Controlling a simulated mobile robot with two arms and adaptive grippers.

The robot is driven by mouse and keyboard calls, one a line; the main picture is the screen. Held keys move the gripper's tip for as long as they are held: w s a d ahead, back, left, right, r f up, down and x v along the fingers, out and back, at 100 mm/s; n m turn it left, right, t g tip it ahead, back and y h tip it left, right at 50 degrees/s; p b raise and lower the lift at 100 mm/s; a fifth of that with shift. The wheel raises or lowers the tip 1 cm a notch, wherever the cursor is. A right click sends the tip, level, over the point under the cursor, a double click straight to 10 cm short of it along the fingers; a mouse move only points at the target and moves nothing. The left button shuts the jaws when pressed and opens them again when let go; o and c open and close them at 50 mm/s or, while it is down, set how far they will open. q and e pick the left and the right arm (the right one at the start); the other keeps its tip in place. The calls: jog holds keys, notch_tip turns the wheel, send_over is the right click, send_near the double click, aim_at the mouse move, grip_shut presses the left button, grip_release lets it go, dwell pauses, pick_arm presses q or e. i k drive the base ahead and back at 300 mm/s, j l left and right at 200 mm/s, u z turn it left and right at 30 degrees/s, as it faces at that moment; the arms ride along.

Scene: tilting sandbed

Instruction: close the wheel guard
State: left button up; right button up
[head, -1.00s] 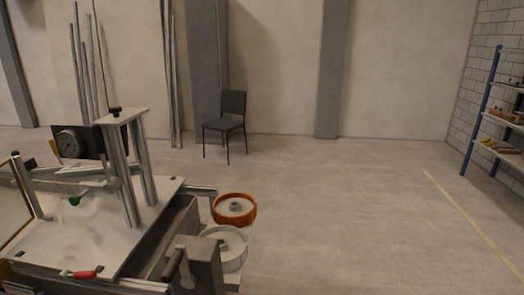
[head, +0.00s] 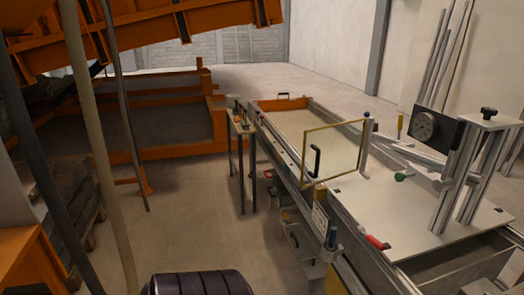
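A clear panel in a yellow frame (head: 304,157) with a black handle (head: 315,160) stands upright at the near end of the long sandbed (head: 272,104). It looks like the wheel guard, but I cannot tell for certain, nor whether it is open or shut. A light flat plate (head: 425,222) with a post stand (head: 470,175) lies to its right. A round dial gauge (head: 424,126), a green knob (head: 400,177) and a red handle (head: 377,242) are near the plate. Neither of my grippers is in view.
A small side table (head: 240,122) with small items stands left of the sandbed. An orange-framed bed (head: 135,155) and an orange overhead structure (head: 150,35) fill the upper left. Vertical poles or hoses cross the left side. Floor (head: 195,225) between them is clear.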

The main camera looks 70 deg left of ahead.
aim_at(314, 175)
jog(key=u, duration=1.7)
